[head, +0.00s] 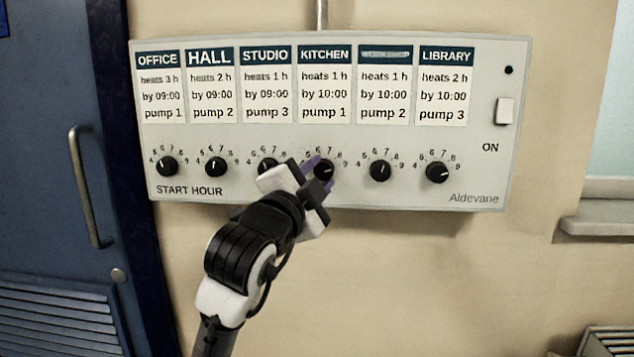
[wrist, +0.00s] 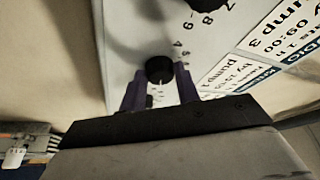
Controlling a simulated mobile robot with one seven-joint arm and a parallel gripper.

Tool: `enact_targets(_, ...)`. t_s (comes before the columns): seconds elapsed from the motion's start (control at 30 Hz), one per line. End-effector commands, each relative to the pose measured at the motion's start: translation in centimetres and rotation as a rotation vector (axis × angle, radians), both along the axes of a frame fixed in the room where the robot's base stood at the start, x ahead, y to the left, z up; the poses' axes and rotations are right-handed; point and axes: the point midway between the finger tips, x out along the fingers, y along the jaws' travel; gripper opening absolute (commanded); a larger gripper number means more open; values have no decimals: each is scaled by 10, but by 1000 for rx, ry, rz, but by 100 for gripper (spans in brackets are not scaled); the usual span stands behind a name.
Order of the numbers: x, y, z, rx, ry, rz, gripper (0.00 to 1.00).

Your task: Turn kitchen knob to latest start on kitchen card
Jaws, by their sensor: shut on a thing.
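The kitchen knob (head: 325,170) is a round black dial, fourth from the left on the panel's bottom row, with a number scale around it. The kitchen card (head: 324,95) above it reads heats 1 h, by 10:00, pump 1. My gripper (head: 320,173) is shut on this knob, with a purple finger on each side. In the wrist view the black knob (wrist: 158,69) sits between the fingers of my gripper (wrist: 160,87). My gripper partly covers the knob and its scale in the head view, and I cannot tell which number its white mark points at.
The pale panel (head: 485,125) holds several other cards and knobs. The studio knob (head: 268,166) is close by on the left, partly behind my gripper; the fifth knob (head: 380,170) is on the right. A white switch (head: 505,111) sits at far right. The wall below is clear.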

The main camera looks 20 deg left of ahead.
Motion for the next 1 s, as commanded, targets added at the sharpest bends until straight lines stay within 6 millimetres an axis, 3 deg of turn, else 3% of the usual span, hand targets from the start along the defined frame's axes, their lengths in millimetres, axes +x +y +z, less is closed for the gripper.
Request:
enact_targets(0.53,0,0,0,25,9,0,9)
enact_targets(0.57,0,0,0,25,9,0,34)
enact_targets(0.7,0,0,0,24,8,1,52)
enact_targets(1.0,-1,1,0,24,7,1,53)
